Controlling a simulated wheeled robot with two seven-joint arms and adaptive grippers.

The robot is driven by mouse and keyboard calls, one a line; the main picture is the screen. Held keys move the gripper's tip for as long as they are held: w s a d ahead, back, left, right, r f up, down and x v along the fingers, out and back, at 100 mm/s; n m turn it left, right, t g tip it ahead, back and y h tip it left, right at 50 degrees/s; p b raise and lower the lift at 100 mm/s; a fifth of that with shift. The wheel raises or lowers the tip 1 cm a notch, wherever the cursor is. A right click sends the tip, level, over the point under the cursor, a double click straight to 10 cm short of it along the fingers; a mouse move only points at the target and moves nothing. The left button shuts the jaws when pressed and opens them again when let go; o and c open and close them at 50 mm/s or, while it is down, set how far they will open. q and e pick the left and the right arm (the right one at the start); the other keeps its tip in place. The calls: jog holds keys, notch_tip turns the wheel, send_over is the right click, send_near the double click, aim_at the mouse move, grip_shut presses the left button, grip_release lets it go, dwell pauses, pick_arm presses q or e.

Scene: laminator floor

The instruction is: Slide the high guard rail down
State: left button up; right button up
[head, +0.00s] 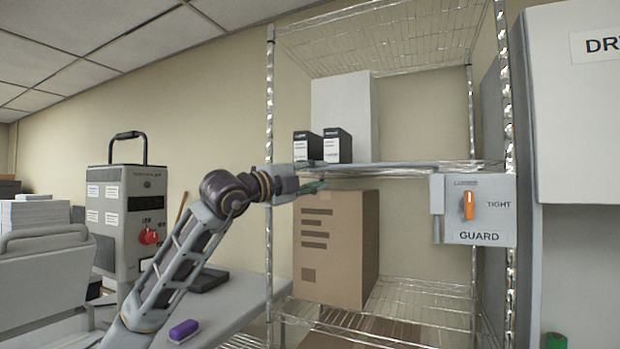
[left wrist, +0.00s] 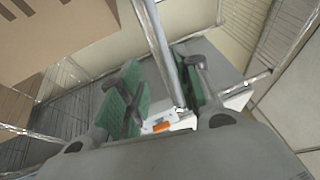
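The guard rail (head: 400,166) is a grey bar running level along the front of the wire rack at middle shelf height. Its right end meets a grey upright piece beside the GUARD box (head: 480,236). The orange knob (head: 468,206) on that box stands upright, not turned to TIGHT. My left gripper (head: 316,186) is at the rail's left part, just below it. In the left wrist view, a grey bar (left wrist: 160,45) runs between the green-padded fingers (left wrist: 163,88), nearer one pad, with a gap at the other; the fingers look open. My right gripper is out of view.
A cardboard box (head: 335,250) stands on the lower shelf behind my gripper. Black-and-white binders (head: 338,146) and a white box (head: 350,100) stand above the rail. A table with a purple eraser (head: 183,331) and a grey machine (head: 127,225) are left.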

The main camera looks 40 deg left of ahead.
pick_arm(q)
jog(key=shift+s+f, duration=0.1)
jog(key=shift+s, duration=0.5)
dwell(0.4)
